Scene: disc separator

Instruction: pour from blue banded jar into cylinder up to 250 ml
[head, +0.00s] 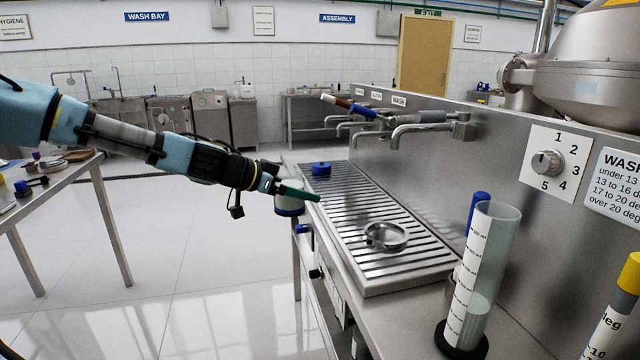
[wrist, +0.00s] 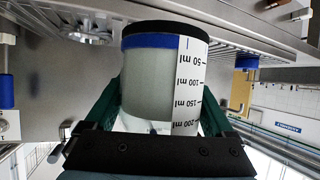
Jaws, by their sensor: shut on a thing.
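My gripper (head: 290,190) is shut on the blue banded jar (head: 289,204), seen in the head view at the front edge of the draining board. The jar looks about upright, its blue band low. In the wrist view the jar (wrist: 150,85) sits between the green fingers, its black base towards the picture's top. Pale liquid in it reaches from the base to between the 150 and 200 ml marks. The clear cylinder (head: 497,250) stands on a black foot at the lower right, well apart from the jar. Pale liquid fills its lower part; its marks are too small to read surely.
The ribbed draining board (head: 350,215) holds a blue lid (head: 321,168) and a round metal strainer (head: 386,235). Taps (head: 420,130) project above it. A blue-topped item (head: 478,198) stands behind the cylinder. A yellow-capped tube (head: 612,315) is at the far right.

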